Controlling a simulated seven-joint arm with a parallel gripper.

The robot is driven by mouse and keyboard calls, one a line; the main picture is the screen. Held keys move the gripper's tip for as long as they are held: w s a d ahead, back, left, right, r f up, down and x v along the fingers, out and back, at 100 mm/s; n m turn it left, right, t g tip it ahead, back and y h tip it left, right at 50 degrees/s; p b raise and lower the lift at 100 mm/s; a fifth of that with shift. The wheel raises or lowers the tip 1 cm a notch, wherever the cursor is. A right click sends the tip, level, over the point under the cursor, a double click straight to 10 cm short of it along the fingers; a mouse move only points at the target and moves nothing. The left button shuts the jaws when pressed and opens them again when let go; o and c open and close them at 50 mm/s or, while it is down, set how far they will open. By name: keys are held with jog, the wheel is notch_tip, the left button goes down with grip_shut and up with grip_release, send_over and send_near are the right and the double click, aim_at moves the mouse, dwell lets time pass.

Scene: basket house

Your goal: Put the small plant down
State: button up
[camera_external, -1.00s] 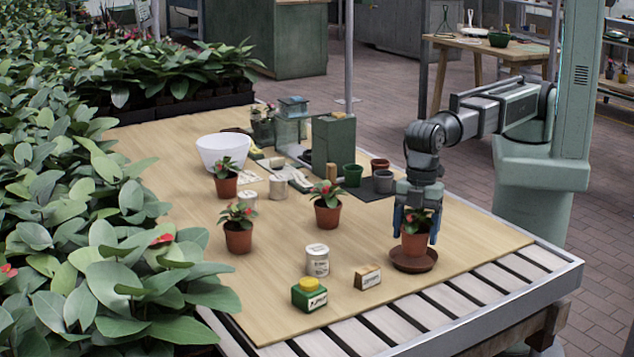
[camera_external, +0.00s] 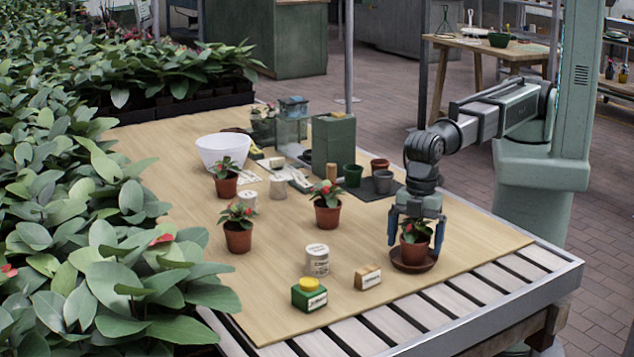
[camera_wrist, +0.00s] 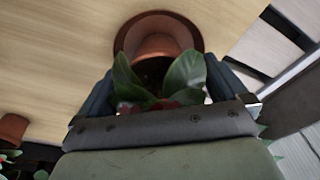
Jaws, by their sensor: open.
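The small plant (camera_external: 415,231) has green leaves and red flowers in a terracotta pot (camera_external: 413,252). It stands upright on a round brown saucer (camera_external: 428,268) at the table's right front. My gripper (camera_external: 416,240) is open, with its blue fingers apart on either side of the plant. In the wrist view the pot (camera_wrist: 158,46) sits over the saucer (camera_wrist: 198,42), with the leaves (camera_wrist: 187,72) between the spread fingers. The pot's base inside the saucer is partly hidden.
Three more potted plants stand left of centre, one being the nearest potted plant (camera_external: 327,213). Empty pots (camera_external: 383,181) stand behind. The table's slatted edge is close on the right.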

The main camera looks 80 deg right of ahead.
aim_at(417, 233)
notch_tip(417, 233, up, 12)
jog(key=d, duration=0.1)
jog(key=shift+d+r, duration=0.15)
jog(key=shift+d, duration=0.05)
dwell(0.5)
dwell(1.7)
